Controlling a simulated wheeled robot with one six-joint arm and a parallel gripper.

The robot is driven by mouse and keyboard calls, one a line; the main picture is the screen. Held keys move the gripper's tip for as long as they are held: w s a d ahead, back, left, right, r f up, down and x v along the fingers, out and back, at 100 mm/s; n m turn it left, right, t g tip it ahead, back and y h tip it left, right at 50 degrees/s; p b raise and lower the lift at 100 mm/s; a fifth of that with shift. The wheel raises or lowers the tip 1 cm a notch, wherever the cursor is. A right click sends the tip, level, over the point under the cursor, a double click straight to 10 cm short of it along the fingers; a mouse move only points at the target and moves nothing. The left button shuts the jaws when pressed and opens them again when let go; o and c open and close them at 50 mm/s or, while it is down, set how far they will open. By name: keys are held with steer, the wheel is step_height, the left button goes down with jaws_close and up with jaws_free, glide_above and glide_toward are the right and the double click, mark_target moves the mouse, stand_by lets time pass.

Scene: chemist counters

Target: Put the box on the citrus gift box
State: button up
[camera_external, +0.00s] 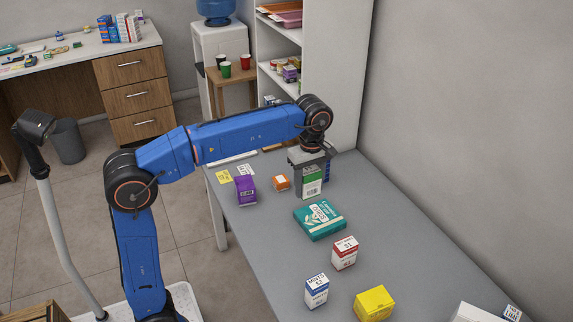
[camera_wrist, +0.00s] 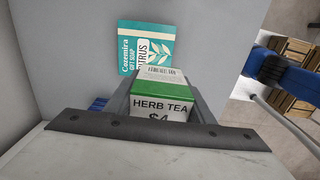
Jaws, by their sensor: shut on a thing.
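My gripper (camera_external: 308,172) points down over the grey table and is shut on a green and white box (camera_external: 312,187). In the wrist view this box (camera_wrist: 158,95) reads "HERB TEA" and sits between the fingers. The teal citrus gift box (camera_external: 320,219) lies flat on the table, just in front of the held box in the external view. In the wrist view the citrus gift box (camera_wrist: 143,42) shows beyond the held box, which partly covers it. I cannot tell how far the held box is above the table.
A red and white box (camera_external: 345,253), a blue and white box (camera_external: 317,291) and a yellow box (camera_external: 374,303) stand nearer the camera. A wall rises at the right.

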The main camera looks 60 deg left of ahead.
steer(key=w+d, duration=0.1)
steer(key=w, duration=0.3)
glide_toward(320, 216)
steer(key=shift+f, duration=2.9)
steer(key=shift+f, duration=0.1)
steer(key=o, duration=1.1)
step_height(320, 216, up, 12)
steer(key=shift+r, duration=0.15)
steer(key=shift+s, duration=0.15)
